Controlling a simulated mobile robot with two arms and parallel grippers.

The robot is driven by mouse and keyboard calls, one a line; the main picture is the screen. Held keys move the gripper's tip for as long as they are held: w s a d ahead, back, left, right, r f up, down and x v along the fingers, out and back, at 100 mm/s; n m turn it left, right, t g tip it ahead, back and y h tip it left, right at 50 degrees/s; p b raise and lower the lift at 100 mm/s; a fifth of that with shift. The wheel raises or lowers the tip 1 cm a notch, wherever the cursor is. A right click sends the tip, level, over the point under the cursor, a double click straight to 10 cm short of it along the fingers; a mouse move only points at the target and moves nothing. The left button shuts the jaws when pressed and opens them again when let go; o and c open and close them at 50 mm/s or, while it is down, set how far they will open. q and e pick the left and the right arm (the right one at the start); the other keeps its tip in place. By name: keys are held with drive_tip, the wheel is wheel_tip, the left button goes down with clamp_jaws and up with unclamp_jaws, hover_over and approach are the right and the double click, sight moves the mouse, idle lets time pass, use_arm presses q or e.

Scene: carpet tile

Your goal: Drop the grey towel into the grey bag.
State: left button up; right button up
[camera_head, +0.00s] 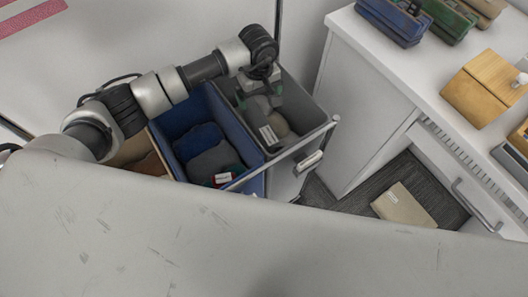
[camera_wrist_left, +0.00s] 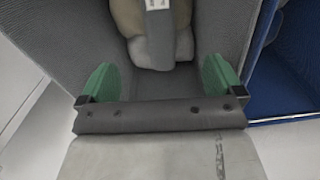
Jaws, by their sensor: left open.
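The grey bag (camera_head: 312,117) stands open at the right end of the row of bins; its inner wall also fills the left of the left wrist view (camera_wrist_left: 60,40). My left gripper (camera_head: 266,98) points down into it. In the left wrist view its green-padded fingers (camera_wrist_left: 161,82) are wide apart with nothing between them. A dark grey folded piece with a white label, apparently the grey towel (camera_head: 267,134), lies in the bag beyond the fingertips; it also shows in the left wrist view (camera_wrist_left: 160,38). My right gripper is not in view.
A blue bag (camera_head: 170,121) with blue and grey cloth bundles (camera_head: 214,162) stands beside the grey bag. A brown bin (camera_head: 130,150) is further left. A white counter (camera_head: 430,80) with boxes stands right. A beige box (camera_head: 404,205) lies on the dark carpet.

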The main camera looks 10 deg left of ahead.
use_arm(q)
wheel_tip(320, 180, up, 11)
drive_tip(key=b, duration=0.1)
drive_tip(key=shift+f, duration=0.15)
drive_tip(key=shift+s+f, duration=0.1)
idle(0.5)
